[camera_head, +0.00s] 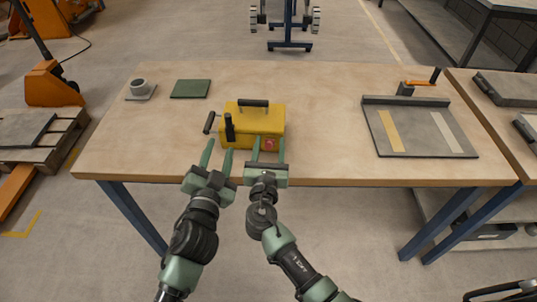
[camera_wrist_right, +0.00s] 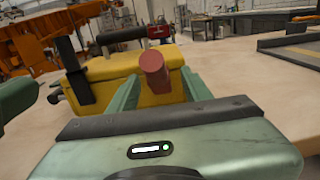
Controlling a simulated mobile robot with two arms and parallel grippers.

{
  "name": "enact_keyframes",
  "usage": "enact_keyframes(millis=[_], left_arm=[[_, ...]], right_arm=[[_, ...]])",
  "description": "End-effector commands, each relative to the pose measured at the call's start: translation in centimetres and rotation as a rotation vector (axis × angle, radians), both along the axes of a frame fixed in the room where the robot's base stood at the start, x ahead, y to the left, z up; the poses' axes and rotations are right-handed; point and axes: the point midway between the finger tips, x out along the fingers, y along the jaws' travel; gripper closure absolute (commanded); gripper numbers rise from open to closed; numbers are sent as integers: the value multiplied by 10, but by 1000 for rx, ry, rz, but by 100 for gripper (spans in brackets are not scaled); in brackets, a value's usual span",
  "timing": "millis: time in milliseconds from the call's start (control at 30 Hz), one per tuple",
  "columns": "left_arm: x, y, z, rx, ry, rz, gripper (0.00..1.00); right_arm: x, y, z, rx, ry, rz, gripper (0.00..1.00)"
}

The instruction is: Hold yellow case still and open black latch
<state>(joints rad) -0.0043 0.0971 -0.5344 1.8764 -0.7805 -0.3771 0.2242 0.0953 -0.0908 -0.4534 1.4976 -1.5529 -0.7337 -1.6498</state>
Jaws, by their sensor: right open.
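A yellow case (camera_head: 262,122) stands near the table's front edge, with a black handle on top (camera_head: 253,102). A tall black latch (camera_head: 229,128) is on its front left; it also shows in the right wrist view (camera_wrist_right: 72,72). My left gripper (camera_head: 216,154) is open and empty, its fingers just in front of the case's left part, below the latch. My right gripper (camera_head: 268,147) is open, its fingers at the case's front right on either side of a red round knob (camera_wrist_right: 154,72). I cannot tell whether the fingers touch the case.
A black side handle (camera_head: 209,122) sticks out left of the case. A dark board with strips (camera_head: 415,137) lies at the right.

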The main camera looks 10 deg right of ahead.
Motion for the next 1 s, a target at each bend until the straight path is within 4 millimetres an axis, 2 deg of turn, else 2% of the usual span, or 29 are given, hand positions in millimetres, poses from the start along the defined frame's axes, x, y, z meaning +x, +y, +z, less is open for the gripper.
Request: enact_keyframes(millis=[367,533,567,1000], left_arm=[[0,0,0,0,0,0,64],[0,0,0,0,0,0,64],[0,0,0,0,0,0,64],[0,0,0,0,0,0,64]], right_arm=[[6,-2,0,1,1,0,51],[6,-2,0,1,1,0,98],[6,-2,0,1,1,0,100],[6,-2,0,1,1,0,100]])
